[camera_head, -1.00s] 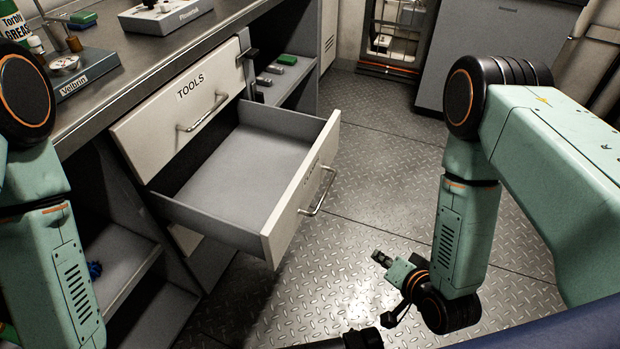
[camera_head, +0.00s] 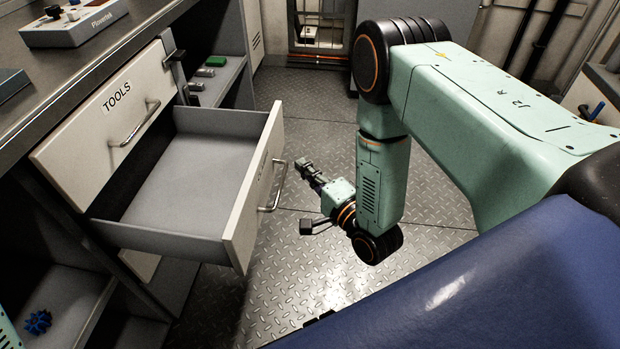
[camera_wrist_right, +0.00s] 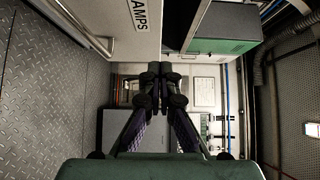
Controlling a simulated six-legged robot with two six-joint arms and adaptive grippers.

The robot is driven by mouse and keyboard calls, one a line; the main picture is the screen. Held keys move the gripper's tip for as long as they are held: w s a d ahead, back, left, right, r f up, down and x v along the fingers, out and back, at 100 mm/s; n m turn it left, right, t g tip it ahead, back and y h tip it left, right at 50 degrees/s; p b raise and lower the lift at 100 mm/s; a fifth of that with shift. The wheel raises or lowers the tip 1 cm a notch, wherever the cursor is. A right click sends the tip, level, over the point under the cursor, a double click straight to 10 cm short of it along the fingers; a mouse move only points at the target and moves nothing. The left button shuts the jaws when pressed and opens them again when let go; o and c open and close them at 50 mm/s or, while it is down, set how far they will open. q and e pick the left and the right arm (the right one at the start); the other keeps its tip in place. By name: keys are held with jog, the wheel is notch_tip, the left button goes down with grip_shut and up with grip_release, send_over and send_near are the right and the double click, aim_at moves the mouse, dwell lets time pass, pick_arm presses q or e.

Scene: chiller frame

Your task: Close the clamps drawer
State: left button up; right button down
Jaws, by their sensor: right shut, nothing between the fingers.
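The clamps drawer (camera_head: 245,205) stands pulled far out below the closed TOOLS drawer (camera_head: 105,110), and its grey inside is empty. Its front has a bar handle (camera_head: 279,186). In the right wrist view the front shows the letters "AMPS" (camera_wrist_right: 140,14), with the handle (camera_wrist_right: 92,35) at the upper left. My right gripper (camera_head: 303,163) is shut and empty. In the head view it is in front of the drawer, a little right of the handle and apart from it. In the right wrist view its closed fingers (camera_wrist_right: 161,72) are at the centre. My left gripper is not in view.
The workbench top (camera_head: 22,95) carries a grey device (camera_head: 80,25). An open shelf beside the drawers holds a green block (camera_head: 216,61). A blue object (camera_head: 38,322) lies on a lower shelf. The metal floor (camera_head: 330,285) in front is clear.

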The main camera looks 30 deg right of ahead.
aim_at(265, 146)
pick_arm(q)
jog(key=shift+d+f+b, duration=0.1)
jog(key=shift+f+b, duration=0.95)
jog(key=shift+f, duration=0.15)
pick_arm(e)
jog(key=shift+w+a, duration=0.7)
jog(key=shift+w, duration=0.45)
jog(key=shift+w+a, duration=0.75)
jog(key=shift+w, duration=0.4)
jog(key=shift+w+a, duration=0.7)
jog(key=shift+w, duration=0.45)
jog(key=shift+w+a, duration=0.1)
jog(key=shift+w, duration=0.05)
